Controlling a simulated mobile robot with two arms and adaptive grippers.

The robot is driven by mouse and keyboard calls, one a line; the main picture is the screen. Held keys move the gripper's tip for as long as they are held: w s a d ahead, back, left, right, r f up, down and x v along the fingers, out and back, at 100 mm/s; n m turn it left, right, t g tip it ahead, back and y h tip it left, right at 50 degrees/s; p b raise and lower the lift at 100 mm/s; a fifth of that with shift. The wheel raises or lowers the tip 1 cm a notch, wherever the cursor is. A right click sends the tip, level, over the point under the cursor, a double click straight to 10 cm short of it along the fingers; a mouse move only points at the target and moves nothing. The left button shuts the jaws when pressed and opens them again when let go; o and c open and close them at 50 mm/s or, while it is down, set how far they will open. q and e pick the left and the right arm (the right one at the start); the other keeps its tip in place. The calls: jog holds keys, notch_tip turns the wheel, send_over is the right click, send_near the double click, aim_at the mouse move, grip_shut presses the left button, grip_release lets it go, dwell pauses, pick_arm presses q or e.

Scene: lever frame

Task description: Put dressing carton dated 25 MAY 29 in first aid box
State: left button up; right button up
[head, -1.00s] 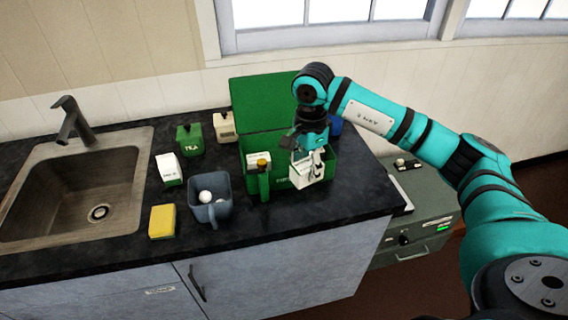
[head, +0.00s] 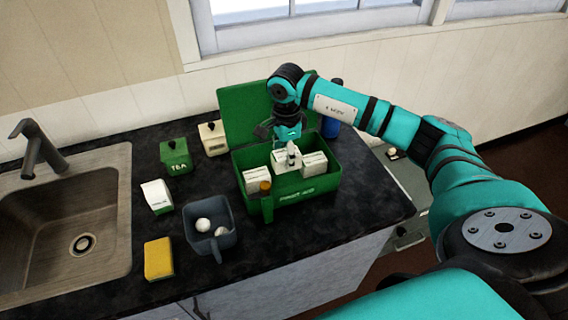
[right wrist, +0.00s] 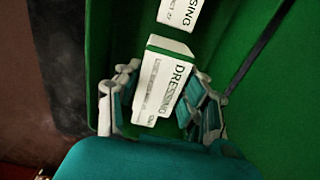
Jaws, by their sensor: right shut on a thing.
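The green first aid box (head: 300,197) stands open on the counter, its lid raised behind. My right gripper (head: 289,150) reaches down into it, shut on a white dressing carton (head: 287,165). This carton is between a left carton (head: 257,180) and a right carton (head: 314,164) in the box. In the right wrist view the held carton (right wrist: 164,85) lies between the fingers, with "DRESSING" readable; its date is too blurred to read. Another carton (right wrist: 180,12) shows beyond it, cut off by the frame. My left gripper is not in view.
To the left are a grey-blue mug (head: 210,240) with white balls, a white-and-green carton (head: 157,196), a yellow sponge (head: 158,259), a tea tin (head: 175,157), a cream tin (head: 213,138) and the sink (head: 75,215).

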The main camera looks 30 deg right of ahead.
notch_tip(320, 180, down, 2)
jog(key=shift+f+p, duration=0.2)
jog(key=shift+p, duration=0.15)
notch_tip(320, 180, down, 3)
jog(key=shift+w+r+p, duration=0.15)
jog(key=shift+r+p, duration=0.05)
jog(key=shift+p, duration=0.15)
jog(key=shift+f, duration=0.15)
jog(key=o, duration=1.2)
jog(key=shift+c, duration=0.2)
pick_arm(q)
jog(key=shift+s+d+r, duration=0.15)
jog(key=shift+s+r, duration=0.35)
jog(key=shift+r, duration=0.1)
